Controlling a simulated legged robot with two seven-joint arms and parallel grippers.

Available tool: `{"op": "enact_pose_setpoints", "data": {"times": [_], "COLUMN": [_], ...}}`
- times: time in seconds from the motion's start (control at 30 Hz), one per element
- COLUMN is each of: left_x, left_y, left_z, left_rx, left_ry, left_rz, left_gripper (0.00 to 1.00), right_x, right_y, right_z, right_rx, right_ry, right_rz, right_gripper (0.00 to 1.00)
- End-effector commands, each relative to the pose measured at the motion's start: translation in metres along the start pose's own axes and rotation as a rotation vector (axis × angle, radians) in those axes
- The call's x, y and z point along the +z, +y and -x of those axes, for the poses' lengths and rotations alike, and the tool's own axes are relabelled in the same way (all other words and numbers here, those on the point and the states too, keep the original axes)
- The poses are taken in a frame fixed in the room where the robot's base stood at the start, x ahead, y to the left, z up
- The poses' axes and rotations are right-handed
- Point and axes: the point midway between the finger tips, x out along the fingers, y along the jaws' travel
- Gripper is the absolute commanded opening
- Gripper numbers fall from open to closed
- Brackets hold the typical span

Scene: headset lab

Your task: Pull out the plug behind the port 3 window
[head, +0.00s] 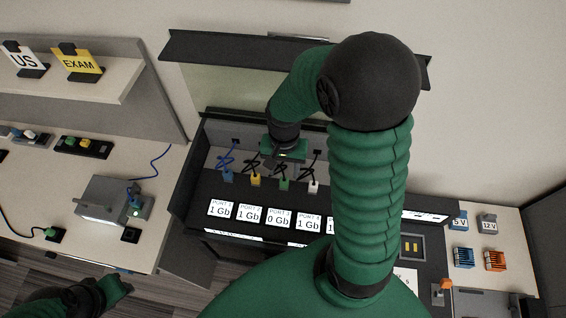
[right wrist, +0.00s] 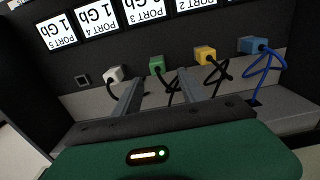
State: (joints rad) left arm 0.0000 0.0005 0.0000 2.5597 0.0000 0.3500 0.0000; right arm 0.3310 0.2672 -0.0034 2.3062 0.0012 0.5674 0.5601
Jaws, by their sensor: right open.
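A row of white windows marked as ports runs along the dark panel; the port 3 window (head: 279,218) reads 0 Gb in the head view. It shows upside down in the right wrist view (right wrist: 143,11). Behind the windows, a green plug (head: 284,184) sits in line with port 3, with a black cable; the right wrist view shows it too (right wrist: 156,66). My right gripper (right wrist: 160,90) is open and empty, its fingers pointing at the plug row, the green plug ahead between them. My left gripper (head: 118,284) is at the lower left; its opening is unclear.
A yellow plug (head: 256,181) and a blue plug (head: 228,177) sit left of the green one, a white plug (head: 313,187) right. Loose cables rise close behind them. An empty socket (right wrist: 82,80) is beside the white plug. A grey box (head: 108,204) stands on the left bench.

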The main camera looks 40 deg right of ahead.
Motion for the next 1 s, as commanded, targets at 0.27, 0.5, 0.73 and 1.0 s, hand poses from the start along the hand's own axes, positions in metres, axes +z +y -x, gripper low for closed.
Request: {"op": "enact_pose_setpoints", "data": {"times": [0.27,0.5,0.73,1.0], "left_x": [0.0,0.0,0.0,0.0], "left_y": [0.0,0.0,0.0,0.0], "left_z": [0.001,0.001,0.001,0.001], "left_rx": [0.0,0.0,0.0,0.0], "left_ry": [0.0,0.0,0.0,0.0], "left_rz": [0.0,0.0,0.0,0.0], "left_gripper": [0.36,0.36,0.36,0.36], "right_x": [0.002,0.001,0.001,0.001], "right_y": [0.002,0.001,0.001,0.001], "right_z": [-0.047,-0.057,-0.057,-0.057], "right_rx": [0.002,0.0,-0.001,0.0], "right_ry": [-0.004,0.0,0.0,0.0], "right_rz": [-0.002,-0.001,-0.001,-0.001], "right_gripper": [0.49,0.49,0.35,0.0]}}
